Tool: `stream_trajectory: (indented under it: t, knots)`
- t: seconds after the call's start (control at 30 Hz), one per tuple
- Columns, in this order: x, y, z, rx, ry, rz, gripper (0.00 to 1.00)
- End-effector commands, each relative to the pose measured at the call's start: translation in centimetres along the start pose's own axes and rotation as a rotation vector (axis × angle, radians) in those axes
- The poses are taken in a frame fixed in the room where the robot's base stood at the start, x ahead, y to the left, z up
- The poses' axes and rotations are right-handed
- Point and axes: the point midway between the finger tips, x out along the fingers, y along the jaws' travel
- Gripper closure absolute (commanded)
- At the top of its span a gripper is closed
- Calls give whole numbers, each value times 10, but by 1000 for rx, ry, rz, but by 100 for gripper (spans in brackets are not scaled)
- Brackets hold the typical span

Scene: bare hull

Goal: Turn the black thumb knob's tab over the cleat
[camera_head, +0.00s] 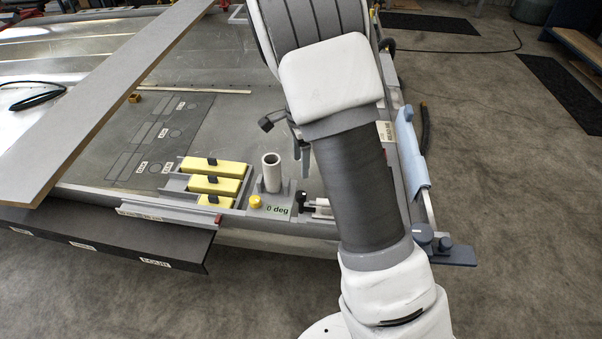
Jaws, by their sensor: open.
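A small black part (301,197), which looks like the thumb knob, sits at the front edge of the metal panel, right of the "0 deg" label. My arm covers the area just right of it. Its tab and the cleat cannot be made out. My gripper (302,165) is partly hidden behind my own arm. Its visible finger points down, above and slightly behind the black part, apparently apart from it. The gripper is open, and I see nothing held in it.
A white upright tube (271,173), a yellow knob (255,201) and yellow blocks with black tops (214,184) stand left of the gripper. A long grey plank (100,95) crosses the panel. A light blue bracket (411,150) lines the right edge.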

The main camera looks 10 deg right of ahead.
Motion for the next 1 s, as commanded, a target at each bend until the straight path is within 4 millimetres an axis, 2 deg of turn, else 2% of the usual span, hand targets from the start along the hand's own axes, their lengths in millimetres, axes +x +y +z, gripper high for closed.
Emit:
stream_trajectory:
  t: [0.03, 0.1, 0.3, 0.87, 1.0]
  knots:
    - [-14, -1, 0, -1, 1, -4, 31]
    - [-26, -1, 0, 1, 1, -3, 31]
    - [-47, 0, 0, 0, 1, -2, 31]
    - [-50, 0, 0, 0, 0, 0, 31]
    - [-64, 5, 0, -31, -11, -14, 31]
